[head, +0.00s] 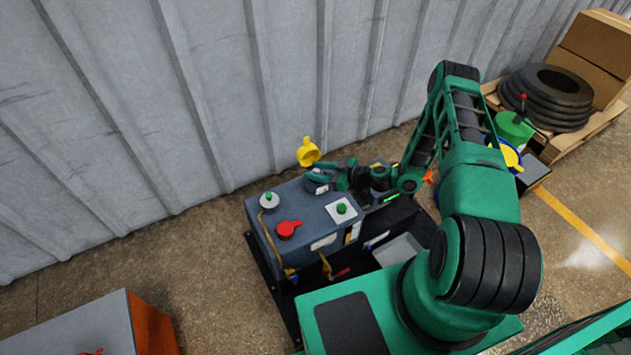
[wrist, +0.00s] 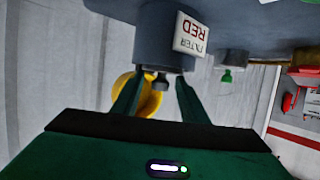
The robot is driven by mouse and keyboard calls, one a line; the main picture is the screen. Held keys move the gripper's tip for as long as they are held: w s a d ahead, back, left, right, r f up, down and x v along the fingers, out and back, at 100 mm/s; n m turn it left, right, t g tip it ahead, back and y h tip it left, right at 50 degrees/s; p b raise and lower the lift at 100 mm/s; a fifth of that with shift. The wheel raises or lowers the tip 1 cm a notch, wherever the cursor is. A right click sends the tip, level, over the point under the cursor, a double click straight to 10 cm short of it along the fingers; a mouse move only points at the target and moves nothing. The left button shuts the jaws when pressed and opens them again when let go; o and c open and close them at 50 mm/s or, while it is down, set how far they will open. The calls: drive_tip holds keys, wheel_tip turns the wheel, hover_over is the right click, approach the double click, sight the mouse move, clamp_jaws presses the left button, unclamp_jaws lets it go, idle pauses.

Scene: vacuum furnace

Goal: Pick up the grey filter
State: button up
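A grey cylinder (wrist: 160,35) with a white label reading "FILTER RED" upside down shows in the wrist view, with a small dark stub on its near end. In the head view a grey round part (head: 316,187) sits at the back edge of the grey machine top, partly hidden by my gripper (head: 326,177). In the wrist view my gripper (wrist: 158,88) has its two green fingers spread apart, with the stub between them and clear space beside it. The fingertips overlap the cylinder's near end; whether they touch it I cannot tell.
The grey machine (head: 310,235) carries a red cap (head: 288,229), a green-topped grey knob (head: 269,201) and a green knob on a white plate (head: 341,209). A yellow part (head: 308,152) stands behind, near the corrugated wall. An orange-sided box (head: 150,325) is at lower left.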

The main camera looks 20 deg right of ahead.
clamp_jaws()
